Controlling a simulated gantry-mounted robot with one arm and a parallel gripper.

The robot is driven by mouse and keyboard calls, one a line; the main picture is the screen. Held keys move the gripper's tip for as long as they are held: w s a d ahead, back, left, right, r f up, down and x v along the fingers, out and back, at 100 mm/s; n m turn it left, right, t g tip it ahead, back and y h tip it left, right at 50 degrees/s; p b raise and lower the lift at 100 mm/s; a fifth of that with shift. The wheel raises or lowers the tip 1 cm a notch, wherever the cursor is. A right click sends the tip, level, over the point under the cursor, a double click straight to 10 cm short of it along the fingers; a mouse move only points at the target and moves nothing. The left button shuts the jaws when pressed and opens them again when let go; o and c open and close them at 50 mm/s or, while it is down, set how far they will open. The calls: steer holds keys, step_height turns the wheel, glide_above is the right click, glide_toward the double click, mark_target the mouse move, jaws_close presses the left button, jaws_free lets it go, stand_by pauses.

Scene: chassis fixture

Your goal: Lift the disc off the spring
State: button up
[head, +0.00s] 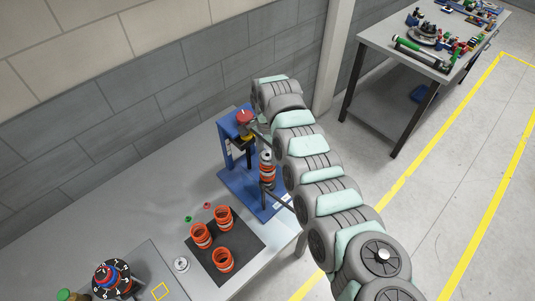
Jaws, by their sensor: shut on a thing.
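A blue press-like fixture (229,132) stands at the back edge of the grey bench. An upright orange spring (267,171) stands at its right side, with a small dark and grey top that looks like the disc (266,156). My gripper (264,144) is small and partly hidden by my arm, beside the fixture and just above the spring. It is shut on what seems to be the disc. I cannot tell whether the disc touches the spring.
Three orange springs (224,260) stand on a black mat (246,245). A small silver part (181,264) and a dial-like round device (112,279) are to the left. A block wall rises behind the bench. A second bench (375,38) with parts is at upper right.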

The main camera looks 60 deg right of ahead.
step_height(320, 180, up, 20)
steer(key=b, duration=0.2)
stand_by(0.7)
steer(key=b, duration=0.7)
glide_above(267, 155)
steer(key=shift+f, duration=4.7)
steer(key=shift+d+f+b, duration=0.1)
steer(key=shift+f+b, duration=2.5)
steer(key=shift+f, duration=1.65)
